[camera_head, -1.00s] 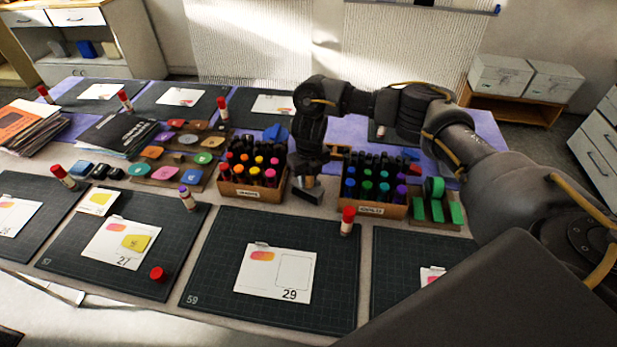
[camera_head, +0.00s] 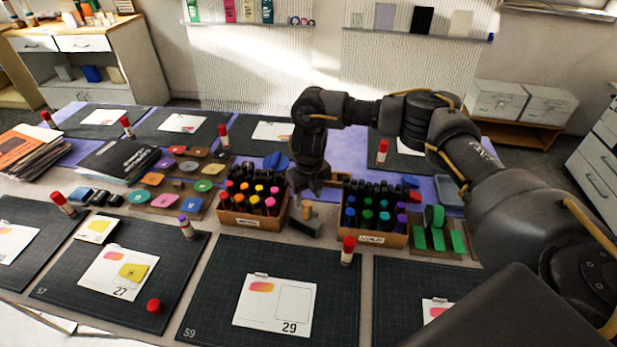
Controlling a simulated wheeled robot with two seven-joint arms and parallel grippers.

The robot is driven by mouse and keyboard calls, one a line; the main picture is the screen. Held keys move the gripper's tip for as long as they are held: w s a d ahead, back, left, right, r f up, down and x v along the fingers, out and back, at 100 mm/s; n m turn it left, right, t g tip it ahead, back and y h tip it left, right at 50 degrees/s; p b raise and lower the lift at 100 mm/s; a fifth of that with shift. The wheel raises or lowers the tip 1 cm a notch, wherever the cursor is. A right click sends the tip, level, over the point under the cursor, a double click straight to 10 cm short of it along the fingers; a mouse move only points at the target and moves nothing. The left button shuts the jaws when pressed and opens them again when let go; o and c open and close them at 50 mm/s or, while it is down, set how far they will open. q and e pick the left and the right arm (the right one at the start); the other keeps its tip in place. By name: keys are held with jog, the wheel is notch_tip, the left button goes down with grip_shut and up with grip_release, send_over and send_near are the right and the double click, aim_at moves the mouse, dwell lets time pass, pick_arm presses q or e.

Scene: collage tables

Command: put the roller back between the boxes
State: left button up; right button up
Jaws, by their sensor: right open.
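The roller (camera_head: 303,228) sits on the table in the gap between two cardboard boxes of bottles. Its dark, grey-edged head faces the front and its tan handle shows just behind. The left box (camera_head: 248,222) holds bottles with orange, yellow, pink and red caps. The right box (camera_head: 372,239) holds bottles with green, blue and purple caps. My right gripper (camera_head: 308,191) points down just above and behind the roller, open, and appears apart from it. Its fingers are dark and small in view. My left gripper is not in view.
Green blocks in a tray (camera_head: 458,252) stand right of the right box. A red-capped glue stick (camera_head: 347,251) stands close in front of it. Coloured pads (camera_head: 203,186) lie left of the left box. Dark mats with cards (camera_head: 228,311) fill the front.

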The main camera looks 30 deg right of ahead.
jog(key=r, duration=0.7)
jog(key=shift+s+r, duration=0.3)
jog(key=shift+r, duration=0.1)
jog(key=shift+f, duration=0.1)
